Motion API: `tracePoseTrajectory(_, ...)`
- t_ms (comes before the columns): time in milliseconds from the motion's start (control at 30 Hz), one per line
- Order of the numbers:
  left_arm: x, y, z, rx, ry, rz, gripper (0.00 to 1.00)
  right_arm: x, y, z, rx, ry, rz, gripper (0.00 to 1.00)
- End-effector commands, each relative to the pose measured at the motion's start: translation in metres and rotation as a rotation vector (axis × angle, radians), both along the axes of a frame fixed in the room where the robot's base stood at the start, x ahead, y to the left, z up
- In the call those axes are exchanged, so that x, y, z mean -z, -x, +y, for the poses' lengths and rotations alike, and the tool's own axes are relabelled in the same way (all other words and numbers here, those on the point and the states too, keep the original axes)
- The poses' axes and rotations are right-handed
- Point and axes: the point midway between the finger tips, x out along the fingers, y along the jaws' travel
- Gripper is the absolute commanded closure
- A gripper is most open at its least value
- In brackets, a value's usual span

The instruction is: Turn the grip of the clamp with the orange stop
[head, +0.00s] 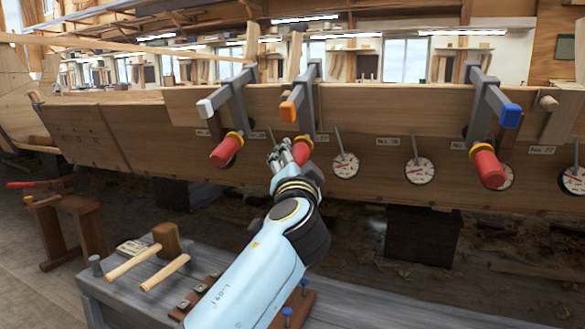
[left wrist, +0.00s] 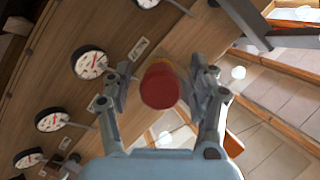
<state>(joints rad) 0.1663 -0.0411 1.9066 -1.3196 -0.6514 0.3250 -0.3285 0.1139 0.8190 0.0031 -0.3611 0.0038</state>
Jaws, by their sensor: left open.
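The clamp with the orange stop (head: 287,111) hangs on the hull's top plank, with its grey bar (head: 309,85) upright. Its red grip (head: 302,150) is partly hidden behind my left gripper (head: 281,153) in the head view. In the left wrist view, a red grip (left wrist: 161,86) with a yellow collar stands end-on between the two spread fingers of my left gripper (left wrist: 163,84). The fingers are open on either side of it; I cannot tell whether either touches it. My right gripper is in neither view.
A white-stop clamp (head: 205,107) hangs close on the left, its red grip (head: 226,151) near my gripper. A blue-stop clamp (head: 510,115) hangs further right. Round dials (head: 345,165) line the hull. A bench (head: 110,290) with a mallet (head: 165,240) stands below.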

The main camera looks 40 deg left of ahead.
Motion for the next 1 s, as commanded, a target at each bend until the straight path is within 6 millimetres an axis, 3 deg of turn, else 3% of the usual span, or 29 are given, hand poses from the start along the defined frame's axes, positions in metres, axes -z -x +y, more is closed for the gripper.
tracePoseTrajectory(200, -0.002, 0.0, 0.0, 0.007, 0.014, -0.006, 0.41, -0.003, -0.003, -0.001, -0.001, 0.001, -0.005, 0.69)
tracePoseTrajectory(367, -0.007, 0.0, 0.001, 0.055, 0.122, -0.044, 0.41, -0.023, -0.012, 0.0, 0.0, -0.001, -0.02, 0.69)
tracePoseTrajectory(600, -0.011, 0.0, 0.001, 0.209, 0.462, -0.162, 0.41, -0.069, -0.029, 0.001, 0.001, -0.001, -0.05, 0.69)
tracePoseTrajectory(767, -0.007, 0.0, 0.0, 0.31, 0.693, -0.239, 0.41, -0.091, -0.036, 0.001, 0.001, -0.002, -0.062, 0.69)
tracePoseTrajectory(833, 0.002, 0.017, -0.009, 0.306, 0.692, -0.237, 0.41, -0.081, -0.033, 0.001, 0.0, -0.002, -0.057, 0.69)
tracePoseTrajectory(1000, 0.004, 0.053, -0.022, 0.304, 0.69, -0.236, 0.41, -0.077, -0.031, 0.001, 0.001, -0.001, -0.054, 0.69)
